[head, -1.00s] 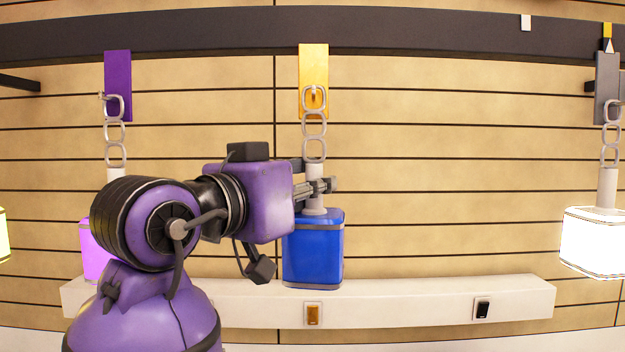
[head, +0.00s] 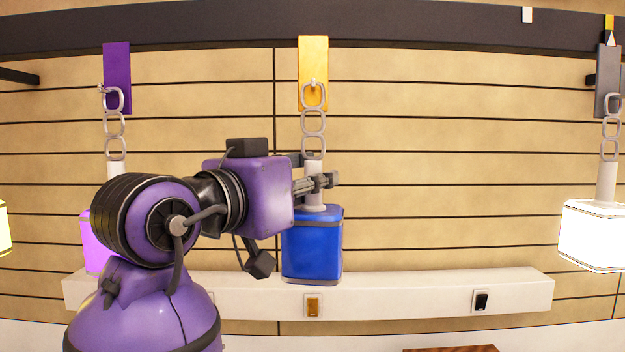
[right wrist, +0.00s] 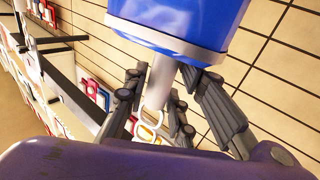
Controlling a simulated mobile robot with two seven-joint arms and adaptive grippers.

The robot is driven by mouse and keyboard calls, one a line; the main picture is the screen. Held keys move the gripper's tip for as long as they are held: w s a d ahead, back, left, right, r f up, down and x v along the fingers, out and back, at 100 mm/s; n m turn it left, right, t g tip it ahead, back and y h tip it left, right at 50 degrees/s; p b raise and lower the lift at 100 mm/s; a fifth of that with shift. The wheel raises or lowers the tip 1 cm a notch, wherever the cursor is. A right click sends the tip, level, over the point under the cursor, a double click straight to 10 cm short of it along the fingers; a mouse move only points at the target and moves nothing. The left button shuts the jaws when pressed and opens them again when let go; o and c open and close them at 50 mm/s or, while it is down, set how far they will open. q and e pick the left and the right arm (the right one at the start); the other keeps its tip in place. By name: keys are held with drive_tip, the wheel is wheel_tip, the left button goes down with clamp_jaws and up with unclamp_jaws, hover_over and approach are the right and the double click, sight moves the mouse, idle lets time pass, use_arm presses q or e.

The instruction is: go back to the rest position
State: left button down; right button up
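My right gripper (head: 318,182) is at the pale stem (head: 314,170) of the blue hanging lamp (head: 313,245), just above its body. Its dark fingers reach past the stem on both sides. In the right wrist view my right gripper (right wrist: 170,100) has its fingers spread around the stem (right wrist: 158,85), with the blue lamp body (right wrist: 185,25) close by; whether any finger touches the stem is unclear. The lamp hangs by a chain from a yellow plate (head: 313,60). My left gripper is not in view.
A pink-violet lamp (head: 98,242), partly behind my arm, and a lit white lamp (head: 592,235) hang at the sides. A dark beam (head: 420,30) crosses above. A white ledge (head: 420,292) runs below. A brown surface (head: 450,349) shows at the bottom edge.

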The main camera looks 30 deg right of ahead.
drive_tip(key=shift+o, duration=1.4)
drive_tip(key=shift+o, duration=0.4)
drive_tip(key=o, duration=0.6)
drive_tip(key=shift+c, duration=0.2)
drive_tip(key=shift+s+a, duration=0.1)
drive_tip(key=s+a, duration=0.3)
drive_tip(key=s, duration=0.3)
drive_tip(key=shift+a, duration=0.4)
drive_tip(key=shift+s, duration=0.1)
